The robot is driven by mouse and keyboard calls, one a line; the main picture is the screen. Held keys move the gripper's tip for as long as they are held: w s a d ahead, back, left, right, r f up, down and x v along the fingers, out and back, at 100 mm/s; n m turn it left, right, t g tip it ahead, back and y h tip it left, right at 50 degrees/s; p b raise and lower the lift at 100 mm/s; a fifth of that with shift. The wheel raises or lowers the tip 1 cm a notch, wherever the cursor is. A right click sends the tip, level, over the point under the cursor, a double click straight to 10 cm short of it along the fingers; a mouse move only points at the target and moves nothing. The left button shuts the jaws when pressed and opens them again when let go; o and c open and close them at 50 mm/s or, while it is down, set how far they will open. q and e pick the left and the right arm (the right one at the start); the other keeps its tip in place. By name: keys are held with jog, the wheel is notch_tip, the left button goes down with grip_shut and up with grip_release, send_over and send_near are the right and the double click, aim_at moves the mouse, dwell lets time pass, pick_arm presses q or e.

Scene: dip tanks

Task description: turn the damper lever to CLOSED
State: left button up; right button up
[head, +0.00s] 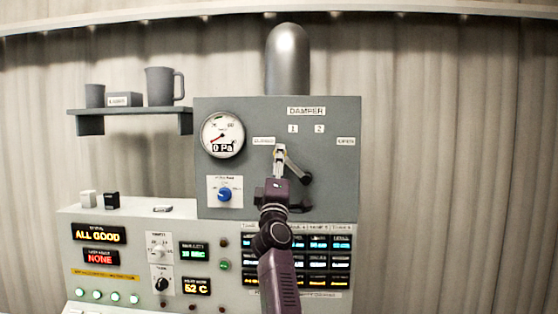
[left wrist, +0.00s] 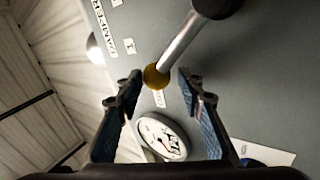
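The damper lever shows in the left wrist view as a silver rod (left wrist: 185,43) running from a black hub (left wrist: 216,4) to a yellow knob (left wrist: 156,77). In the head view its hub (head: 305,179) is on the grey panel, and the lever points up and left, its knob end close to the CLOSED label (head: 263,141). My left gripper (head: 280,152) is at the knob end. In the left wrist view its fingertips (left wrist: 160,83) are apart on either side of the knob, with gaps visible. How deep the knob sits between them is unclear. My right gripper is out of view.
The grey panel (head: 345,190) carries a round gauge (head: 222,136) reading 0 Pa, a blue knob (head: 224,194) and labels 1, 2 and OPEN (head: 346,141). A control console (head: 130,225) stands below. A shelf (head: 130,111) with a jug (head: 163,86) is at left.

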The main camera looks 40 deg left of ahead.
pick_arm(q)
jog(key=shift+o, duration=0.6)
jog(key=shift+r, duration=0.1)
jog(key=v, duration=1.2)
